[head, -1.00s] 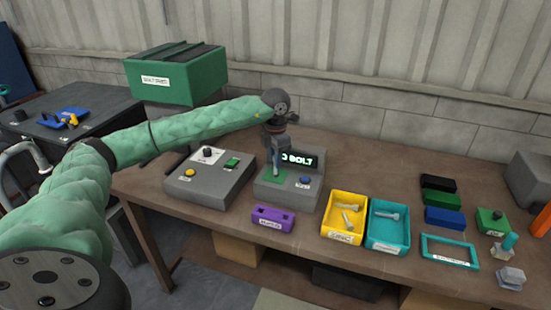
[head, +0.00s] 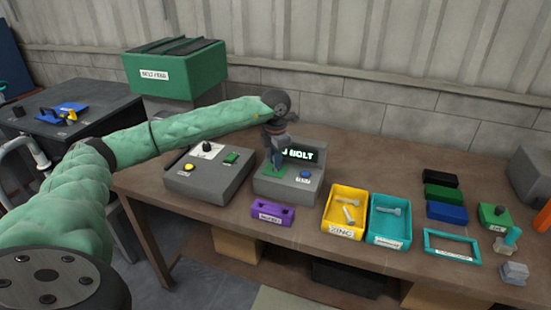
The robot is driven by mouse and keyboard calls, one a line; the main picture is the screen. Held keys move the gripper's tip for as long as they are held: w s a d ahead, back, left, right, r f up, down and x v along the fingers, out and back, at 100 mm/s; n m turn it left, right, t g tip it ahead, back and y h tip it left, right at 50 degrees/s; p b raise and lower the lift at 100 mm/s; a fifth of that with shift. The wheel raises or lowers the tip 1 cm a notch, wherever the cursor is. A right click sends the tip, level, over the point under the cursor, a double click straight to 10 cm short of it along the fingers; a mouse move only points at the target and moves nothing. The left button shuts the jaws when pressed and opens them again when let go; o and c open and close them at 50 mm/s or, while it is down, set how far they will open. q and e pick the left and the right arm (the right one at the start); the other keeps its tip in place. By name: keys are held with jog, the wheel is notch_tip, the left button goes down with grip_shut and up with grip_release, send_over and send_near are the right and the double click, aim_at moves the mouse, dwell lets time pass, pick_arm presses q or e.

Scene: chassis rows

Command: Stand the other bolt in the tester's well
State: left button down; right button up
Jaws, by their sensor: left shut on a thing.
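The tester (head: 289,188) is a grey box with a green patch, a blue button and a lit display (head: 305,155) whose visible part reads "BOLT". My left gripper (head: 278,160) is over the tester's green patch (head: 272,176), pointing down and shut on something. The held thing and the well are too small and covered to make out. Silvery bolts (head: 348,213) lie in the yellow tray (head: 334,230) labelled "ZINC". Another bolt (head: 393,210) lies in the teal tray (head: 388,239). My right gripper is not in view.
A second grey box (head: 200,183) with a yellow button stands left of the tester. A purple block (head: 271,212) lies in front. A teal frame (head: 452,247) and black, green and blue blocks (head: 446,213) are at the right. Bare bench shows behind the trays.

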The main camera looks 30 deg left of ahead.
pick_arm(q)
jog(key=shift+f+b, duration=0.5)
jog(key=shift+f, duration=0.3)
jog(key=c, duration=1.2)
grip_release()
notch_tip(320, 180, up, 6)
jog(key=shift+r+b, duration=0.15)
jog(key=shift+b, duration=0.75)
jog(key=shift+r, duration=0.8)
jog(key=shift+f, duration=0.1)
